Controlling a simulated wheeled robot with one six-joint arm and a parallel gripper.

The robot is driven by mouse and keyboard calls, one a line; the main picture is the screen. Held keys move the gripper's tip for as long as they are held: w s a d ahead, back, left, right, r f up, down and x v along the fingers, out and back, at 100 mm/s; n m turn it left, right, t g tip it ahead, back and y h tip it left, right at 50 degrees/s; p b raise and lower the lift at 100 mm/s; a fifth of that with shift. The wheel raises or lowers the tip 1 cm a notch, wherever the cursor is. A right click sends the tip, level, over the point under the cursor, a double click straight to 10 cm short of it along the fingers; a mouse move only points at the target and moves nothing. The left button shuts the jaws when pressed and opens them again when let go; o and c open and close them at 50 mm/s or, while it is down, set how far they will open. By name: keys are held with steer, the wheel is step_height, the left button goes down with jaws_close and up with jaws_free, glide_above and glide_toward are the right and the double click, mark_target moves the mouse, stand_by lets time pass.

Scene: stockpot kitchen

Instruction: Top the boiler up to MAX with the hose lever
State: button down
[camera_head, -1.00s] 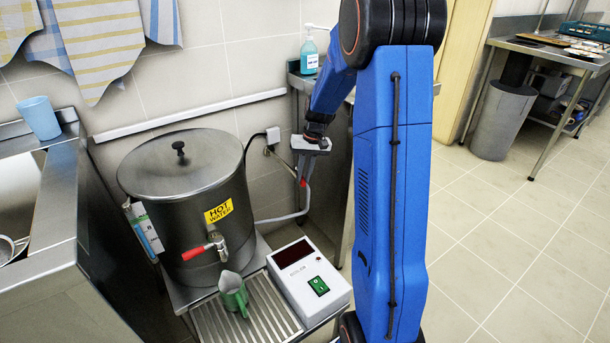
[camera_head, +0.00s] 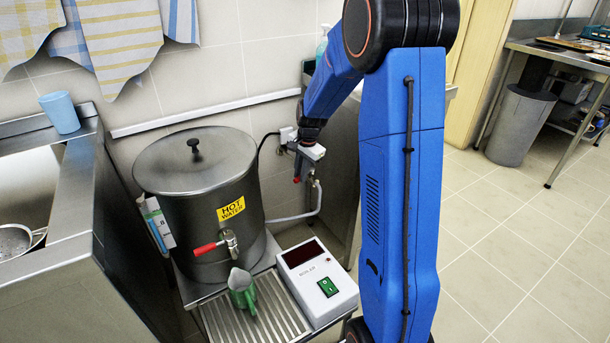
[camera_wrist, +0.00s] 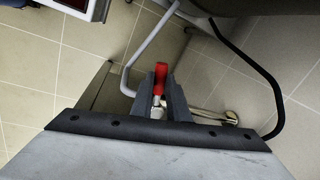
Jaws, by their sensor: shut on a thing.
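The boiler (camera_head: 195,225) is a steel pot with a lid and a yellow HOT WATER label, at the left centre of the head view. A blue-and-white strip (camera_head: 158,225) is on its left side; no level or MAX mark is readable. My gripper (camera_head: 298,165) is beside the wall, right of the boiler. In the wrist view my gripper (camera_wrist: 161,95) is shut on the red hose lever (camera_wrist: 161,74), whose end shows between the fingers. The grey hose (camera_head: 298,217) runs from the valve by the lever toward the boiler's lower right.
A control box (camera_head: 318,283) with a dark display and green switch stands right of the tray. A sink counter is at left.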

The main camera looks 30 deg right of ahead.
steer(key=shift+w+a+m+h, duration=0.15)
steer(key=shift+w+m, duration=0.3)
steer(key=shift+m, duration=0.35)
steer(key=shift+w+a+m+h, duration=0.15)
steer(key=shift+w+m, duration=0.3)
steer(key=shift+m, duration=0.35)
steer(key=shift+d+r, duration=0.1)
steer(key=c, duration=1.7)
jaws_free()
steer(key=s+r, duration=0.1)
steer(key=r, duration=0.4)
steer(key=s+r, duration=0.1)
steer(key=r, duration=0.5)
steer(key=s+r, duration=0.1)
steer(key=r, duration=0.5)
steer(key=shift+s, duration=0.2)
